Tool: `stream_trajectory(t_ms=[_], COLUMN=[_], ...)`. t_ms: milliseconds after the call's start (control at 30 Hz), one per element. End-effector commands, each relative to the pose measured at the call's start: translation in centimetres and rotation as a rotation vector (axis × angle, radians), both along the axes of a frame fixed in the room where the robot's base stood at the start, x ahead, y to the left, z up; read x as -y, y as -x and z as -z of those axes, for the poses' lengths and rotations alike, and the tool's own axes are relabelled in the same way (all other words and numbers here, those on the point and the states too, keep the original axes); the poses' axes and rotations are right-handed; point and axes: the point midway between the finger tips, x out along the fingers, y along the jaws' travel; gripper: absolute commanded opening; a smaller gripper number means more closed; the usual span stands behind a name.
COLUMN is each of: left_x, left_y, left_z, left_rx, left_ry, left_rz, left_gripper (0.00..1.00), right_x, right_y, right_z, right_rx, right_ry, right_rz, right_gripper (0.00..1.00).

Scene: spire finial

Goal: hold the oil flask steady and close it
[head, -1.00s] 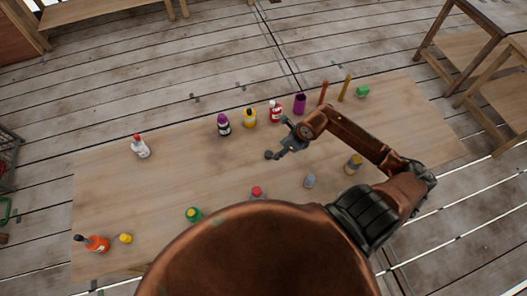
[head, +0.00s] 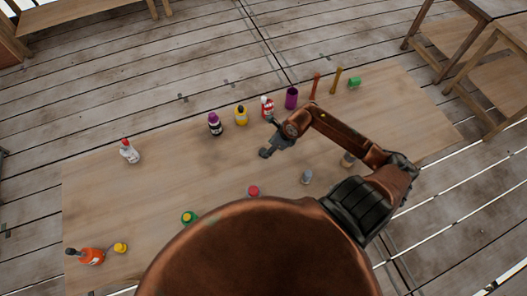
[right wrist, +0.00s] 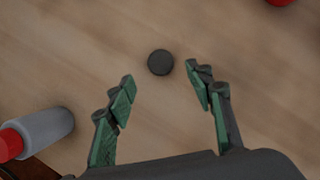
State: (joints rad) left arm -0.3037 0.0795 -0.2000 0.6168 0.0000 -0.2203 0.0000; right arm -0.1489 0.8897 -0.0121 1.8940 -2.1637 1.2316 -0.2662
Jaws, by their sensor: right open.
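My right gripper (head: 267,150) is over the middle of the table, pointing to the lower left. In the right wrist view its two green-padded fingers (right wrist: 160,92) are spread with nothing between them. A black round piece (right wrist: 160,62), looking like a cap, lies on the wood just beyond the fingertips. I cannot tell which container is the oil flask. A yellow bottle with a dark top (head: 241,115) and an orange bottle with a dark top (head: 90,256) are in the head view. My left gripper is not in view.
On the table (head: 180,180) stand a purple-capped dark bottle (head: 215,125), a red bottle (head: 267,107), a purple cup (head: 291,98) and a white bottle (head: 130,152). A grey bottle with a red top (right wrist: 40,133) is left of the fingers. The table's left middle is clear.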

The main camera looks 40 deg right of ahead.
Motion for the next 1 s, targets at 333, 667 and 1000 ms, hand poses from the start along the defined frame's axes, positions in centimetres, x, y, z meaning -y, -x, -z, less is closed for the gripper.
stream_trajectory(t_ms=[333, 667, 1000], left_x=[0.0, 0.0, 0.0], left_y=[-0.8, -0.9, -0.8], left_z=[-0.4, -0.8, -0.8], left_rx=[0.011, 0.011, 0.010], left_ry=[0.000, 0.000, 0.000], left_rz=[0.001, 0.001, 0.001], left_gripper=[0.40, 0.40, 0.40], right_x=[-0.3, -0.9, -0.9], right_y=[-0.5, -2.1, -2.2], right_z=[0.9, 4.5, 4.6], right_rx=[0.000, 0.000, 0.001], right_ry=[-0.004, 0.000, 0.002], right_rz=[0.003, 0.001, 0.001], right_gripper=[0.48, 0.48, 0.48])
